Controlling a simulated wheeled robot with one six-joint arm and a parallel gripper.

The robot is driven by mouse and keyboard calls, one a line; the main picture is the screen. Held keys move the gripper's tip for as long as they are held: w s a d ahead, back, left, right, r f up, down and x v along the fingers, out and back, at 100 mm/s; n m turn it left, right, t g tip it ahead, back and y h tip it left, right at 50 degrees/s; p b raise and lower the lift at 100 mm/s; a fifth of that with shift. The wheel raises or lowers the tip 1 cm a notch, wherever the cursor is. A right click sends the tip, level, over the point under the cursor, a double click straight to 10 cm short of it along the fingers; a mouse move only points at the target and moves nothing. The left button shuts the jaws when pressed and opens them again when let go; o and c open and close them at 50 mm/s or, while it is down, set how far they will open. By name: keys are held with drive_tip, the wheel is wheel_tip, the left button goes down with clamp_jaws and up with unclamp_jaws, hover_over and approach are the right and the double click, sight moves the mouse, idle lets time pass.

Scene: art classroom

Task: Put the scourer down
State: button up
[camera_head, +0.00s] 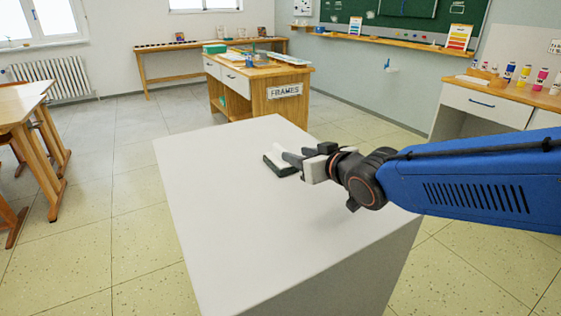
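The scourer (275,165) appears as a small dark pad with a paler top at the far part of a white, box-like table (215,220). It looks to lie flat on the tabletop or very close above it. My gripper (283,153) comes in from the right, with its fingertips at the scourer's upper right side, partly covering it. The fingers are small in view, and I cannot tell whether they are closed on the scourer or apart from it.
The white tabletop is otherwise clear, with free room in front and to the left. Behind it stands a wooden cabinet (258,79) marked FRAMES. Wooden desks (18,105) are at the left. A counter with bottles (510,100) is at the right.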

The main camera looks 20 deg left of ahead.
sight(280, 147)
drive_tip(key=shift+x, duration=5.65)
drive_tip(key=shift+w+d+f, duration=0.1)
drive_tip(key=shift+d+f, duration=0.05)
drive_tip(key=shift+d, duration=0.05)
drive_tip(key=shift+c, duration=0.7)
clamp_jaws()
